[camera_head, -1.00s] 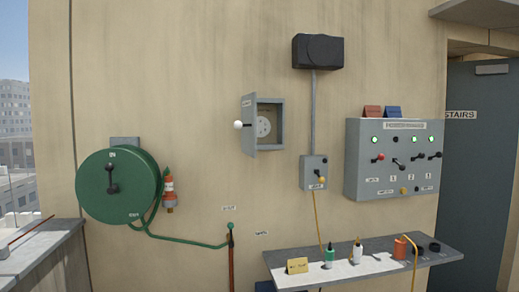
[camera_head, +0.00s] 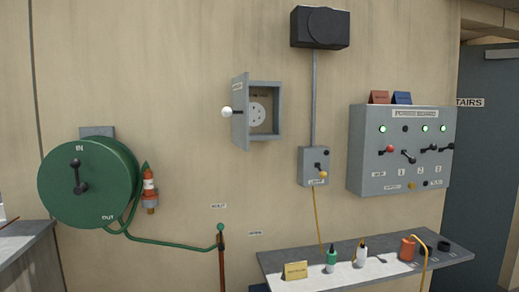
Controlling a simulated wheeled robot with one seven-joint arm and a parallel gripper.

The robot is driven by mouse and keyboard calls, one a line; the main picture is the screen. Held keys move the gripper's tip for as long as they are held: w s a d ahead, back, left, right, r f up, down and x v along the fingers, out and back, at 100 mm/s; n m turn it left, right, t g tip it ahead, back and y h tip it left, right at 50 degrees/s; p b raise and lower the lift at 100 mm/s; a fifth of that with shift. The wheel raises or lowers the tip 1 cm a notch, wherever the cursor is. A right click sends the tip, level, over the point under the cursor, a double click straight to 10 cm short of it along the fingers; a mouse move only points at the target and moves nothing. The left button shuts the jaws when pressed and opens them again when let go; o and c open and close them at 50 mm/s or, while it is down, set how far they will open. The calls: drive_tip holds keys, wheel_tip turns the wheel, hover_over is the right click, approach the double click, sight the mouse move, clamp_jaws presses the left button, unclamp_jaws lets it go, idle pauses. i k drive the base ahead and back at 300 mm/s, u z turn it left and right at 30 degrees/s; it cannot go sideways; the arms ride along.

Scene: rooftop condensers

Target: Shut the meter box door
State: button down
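The meter box (camera_head: 265,110) is a small grey box on the beige wall, near the middle of the head view. Its door (camera_head: 240,112) is hinged on the left side and stands open, swung out from the wall. A white round knob (camera_head: 226,112) sticks out from the door's outer face. A pale round meter dial shows inside the box. My gripper is not in view.
A green hose reel (camera_head: 90,185) hangs at left with an orange-and-white nozzle beside it. A black unit (camera_head: 320,27) and a small switch box (camera_head: 314,166) are right of the meter box. A control panel (camera_head: 400,150) and a shelf (camera_head: 300,258) with bottles stand further right.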

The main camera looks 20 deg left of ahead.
sight(230, 112)
drive_tip(key=u, duration=0.05)
drive_tip(key=i, duration=0.95)
drive_tip(key=u, duration=2.8)
